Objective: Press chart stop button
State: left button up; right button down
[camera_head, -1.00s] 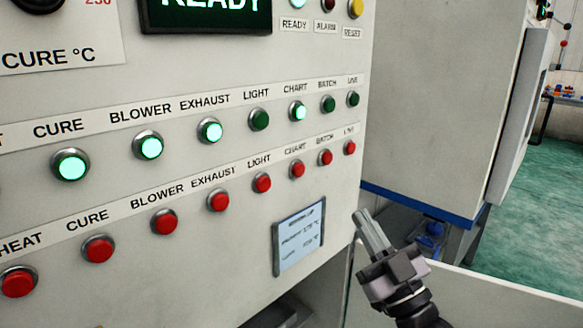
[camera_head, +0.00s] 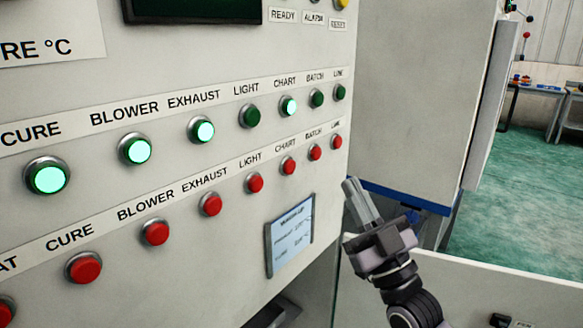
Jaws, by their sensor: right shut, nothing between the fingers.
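The control panel (camera_head: 190,65) has an upper row of green buttons and a lower row of red buttons, each labelled. The red chart button (camera_head: 288,166) sits in the lower row under the CHART label, between the red light and batch buttons. The green chart button (camera_head: 288,106) above it is lit. My right gripper (camera_head: 356,191) is shut and empty. It is below and to the right of the red chart button, near the panel's right edge, apart from the buttons. My left gripper is not in view.
The red batch button (camera_head: 314,152) and red light button (camera_head: 255,183) flank the chart button closely. A grey cabinet (camera_head: 425,90) stands right of the panel. Green floor (camera_head: 515,200) is open at the right.

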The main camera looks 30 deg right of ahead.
aim_at(288, 167)
jog(key=w+a, duration=0.3)
jog(key=w, duration=0.5)
jog(key=shift+a+b, duration=0.2)
jog(key=shift+b, duration=0.2)
jog(key=shift+w, duration=0.1)
dwell(1.6)
jog(key=shift+w+a, duration=0.15)
jog(key=shift+w, duration=0.15)
jog(key=shift+w+a, duration=0.2)
jog(key=shift+w, duration=0.2)
dwell(0.7)
jog(key=shift+s, duration=0.1)
jog(key=shift+s+d, duration=0.35)
jog(key=shift+s, duration=0.35)
jog(key=shift+s+y+p, duration=0.1)
jog(key=shift+y+p, duration=0.2)
